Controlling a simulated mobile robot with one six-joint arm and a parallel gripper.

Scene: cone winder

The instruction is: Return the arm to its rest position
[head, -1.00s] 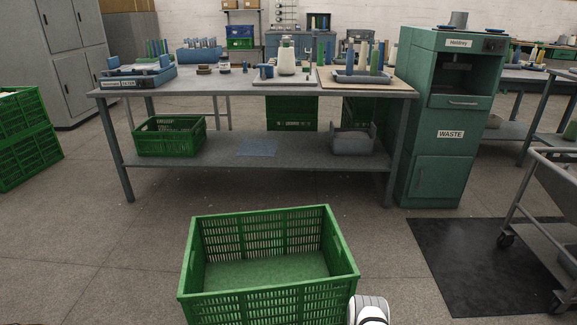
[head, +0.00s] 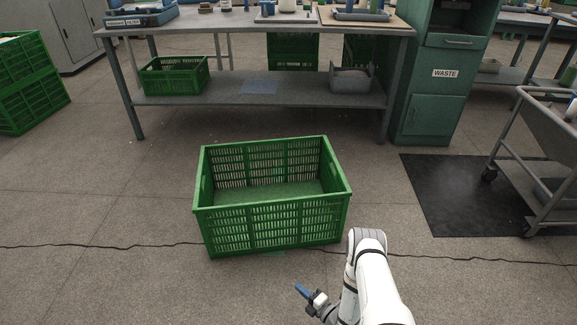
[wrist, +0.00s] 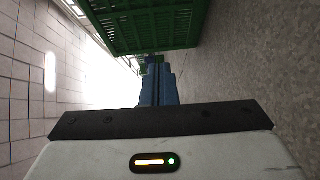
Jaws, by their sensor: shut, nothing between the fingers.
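My gripper (head: 302,291) is at the lower middle of the head view, on my white arm, in front of the green crate and apart from it. In the wrist view its blue fingers (wrist: 158,86) lie together with nothing between them. The empty green crate (head: 268,228) stands on the floor just beyond my arm. Its slatted side also shows at the top of the wrist view (wrist: 145,25).
A grey workbench (head: 250,30) stands behind the crate, with a smaller green crate (head: 173,78) on its lower shelf. A green waste cabinet (head: 432,120) and a grey cart (head: 535,150) are at right. Stacked green crates (head: 30,85) stand at left. Floor around the crate is clear.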

